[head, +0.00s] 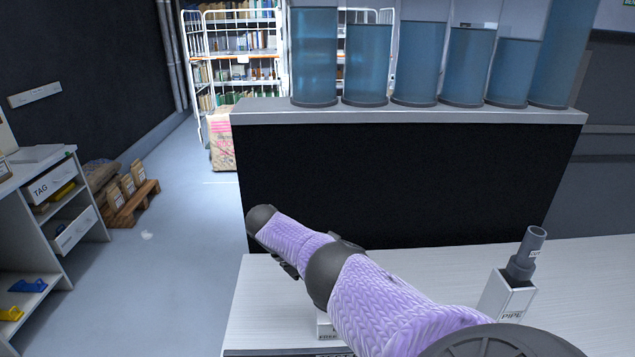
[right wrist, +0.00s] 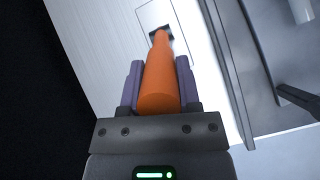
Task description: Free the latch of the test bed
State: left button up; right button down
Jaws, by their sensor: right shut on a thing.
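In the right wrist view my right gripper (right wrist: 160,68) is shut on an orange bar-like tool (right wrist: 160,88), with one purple finger on each side of it. The tool's far end reaches toward a dark slot or fitting (right wrist: 160,33) on a pale panel; I cannot tell whether it touches. In the head view my purple right arm reaches across the white bench (head: 590,270), and its gripper and the orange tool are hidden. I cannot make out the latch or name the test bed for certain. My left gripper is in neither view.
A grey pipe (head: 525,252) stands in a white holder (head: 508,298) marked PIPE on the bench. Blue cylinders (head: 417,65) stand on a black-fronted counter (head: 400,180) behind. A shelf unit (head: 75,215) stands at left. The floor (head: 180,260) between is mostly clear.

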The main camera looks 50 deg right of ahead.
jog(key=shift+w+a+f+g+h+b, duration=0.3)
jog(key=shift+w+f+b, duration=0.15)
jog(key=shift+b, duration=0.3)
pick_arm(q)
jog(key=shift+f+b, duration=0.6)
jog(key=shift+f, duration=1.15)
pick_arm(e)
jog(key=shift+a, duration=0.15)
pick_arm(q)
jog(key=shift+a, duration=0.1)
pick_arm(e)
jog(key=c, duration=0.7)
grip_release()
jog(key=shift+g, duration=0.3)
jog(key=o, duration=0.4)
jog(key=shift+w, duration=0.15)
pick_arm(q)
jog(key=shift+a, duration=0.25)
